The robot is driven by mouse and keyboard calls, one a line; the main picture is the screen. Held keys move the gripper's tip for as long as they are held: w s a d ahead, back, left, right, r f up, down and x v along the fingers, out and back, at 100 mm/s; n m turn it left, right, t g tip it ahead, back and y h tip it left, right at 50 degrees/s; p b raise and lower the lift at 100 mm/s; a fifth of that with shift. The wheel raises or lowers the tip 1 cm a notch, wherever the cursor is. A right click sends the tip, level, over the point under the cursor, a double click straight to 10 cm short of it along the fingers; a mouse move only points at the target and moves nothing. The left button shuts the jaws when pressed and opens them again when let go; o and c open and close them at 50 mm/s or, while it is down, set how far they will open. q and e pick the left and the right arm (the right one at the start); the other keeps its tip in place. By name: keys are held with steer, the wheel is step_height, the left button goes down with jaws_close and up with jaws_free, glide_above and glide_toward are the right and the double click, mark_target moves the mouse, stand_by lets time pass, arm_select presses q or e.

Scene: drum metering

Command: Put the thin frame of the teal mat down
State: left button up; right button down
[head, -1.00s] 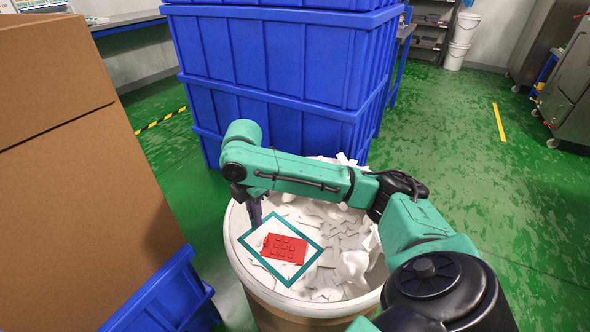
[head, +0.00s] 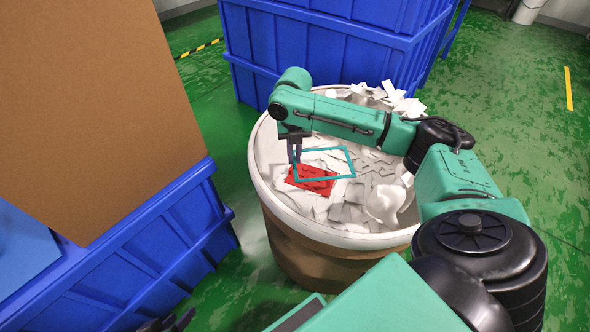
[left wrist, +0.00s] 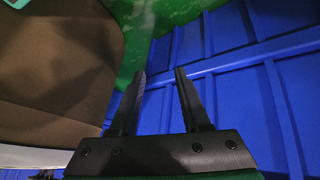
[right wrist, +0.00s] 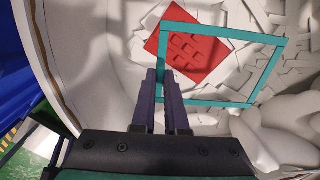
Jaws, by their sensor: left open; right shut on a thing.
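The thin teal frame (head: 328,178) is an empty four-sided outline inside the wide white-rimmed drum (head: 262,185). My right gripper (head: 295,158) is shut on the frame's left side. The right wrist view shows the frame (right wrist: 230,32) from above, with the right gripper's fingertips (right wrist: 163,76) at its near left part. The frame appears raised over the white scraps and partly overlaps a red studded piece (right wrist: 192,50). The exact gap is unclear. My left gripper (head: 170,323) is at the bottom edge of the head view; its fingers (left wrist: 160,75) are apart and empty.
White scraps (head: 350,212) fill the drum. Large blue crates (head: 310,45) stand behind it. Green floor (head: 500,120) is clear at right.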

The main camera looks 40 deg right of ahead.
mark_target(294, 168)
step_height(294, 168, down, 5)
steer(key=shift+f+b, duration=0.15)
steer(key=shift+b, duration=0.65)
steer(key=c, duration=0.9)
jaws_free()
steer(key=shift+f, duration=0.1)
steer(key=shift+c, duration=0.2)
arm_select(q)
steer(key=d, duration=0.1)
steer(key=w+d+f+t+h, duration=0.1)
steer(key=d+f+t, duration=0.1)
steer(key=d, duration=0.1)
steer(key=shift+w+h, duration=0.2)
steer(key=shift+h, duration=0.2)
